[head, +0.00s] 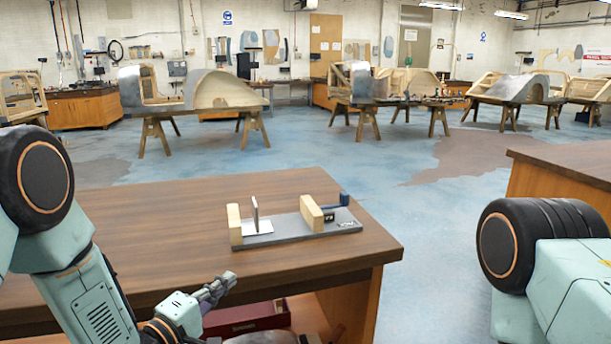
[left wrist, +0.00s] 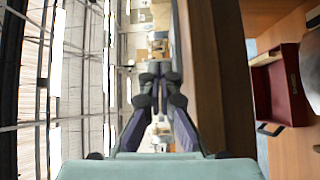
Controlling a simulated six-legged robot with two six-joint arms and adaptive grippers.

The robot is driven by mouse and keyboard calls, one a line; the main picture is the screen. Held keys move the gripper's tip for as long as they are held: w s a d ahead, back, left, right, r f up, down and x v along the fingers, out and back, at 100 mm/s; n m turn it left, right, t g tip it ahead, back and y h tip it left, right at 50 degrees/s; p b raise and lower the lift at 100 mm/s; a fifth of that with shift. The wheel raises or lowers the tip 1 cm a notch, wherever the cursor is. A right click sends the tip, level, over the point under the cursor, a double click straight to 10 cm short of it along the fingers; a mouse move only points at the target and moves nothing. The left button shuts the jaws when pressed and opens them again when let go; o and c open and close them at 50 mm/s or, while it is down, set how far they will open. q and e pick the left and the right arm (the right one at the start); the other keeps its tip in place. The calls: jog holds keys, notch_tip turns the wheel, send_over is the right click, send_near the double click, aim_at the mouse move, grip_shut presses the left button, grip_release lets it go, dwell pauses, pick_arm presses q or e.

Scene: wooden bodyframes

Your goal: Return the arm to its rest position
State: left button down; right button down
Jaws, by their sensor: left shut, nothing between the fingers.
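My left gripper (head: 217,288) is at the lower left of the head view, in front of the near edge of the wooden table. It is shut with nothing between its fingers. In the left wrist view the two fingers of my left gripper (left wrist: 158,75) come together ahead of the wrist. That view is turned sideways, with the room in the distance beyond the fingers. My left arm comes in from the left. Part of my right arm shows at the right edge, but its gripper is out of view.
The wooden table (head: 150,235) carries a grey fixture board (head: 290,228) with wooden blocks. A dark red drawer or box (head: 245,318) is below the tabletop; it also shows in the left wrist view (left wrist: 283,88). Another bench (head: 570,180) stands right. Wooden bodyframes (head: 225,90) stand behind.

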pick_arm(q)
jog(key=s+a+f+m+g+y, duration=0.2)
jog(key=s+f+m+g+y, duration=0.15)
jog(key=s+f, duration=0.45)
jog(key=s+a+f+m+g+y, duration=0.25)
jog(key=s+f+m+g, duration=0.35)
jog(key=f, duration=0.5)
jog(key=s+a+f+m+g+y, duration=0.1)
jog(key=s+f+g, duration=0.1)
jog(key=s, duration=1.1)
jog(key=s+a+f+m+g+y, duration=0.1)
jog(key=s+f+g, duration=0.2)
jog(key=s, duration=0.9)
jog(key=shift+s+f+g, duration=0.15)
jog(key=shift+s+g, duration=0.2)
jog(key=shift+g, duration=0.3)
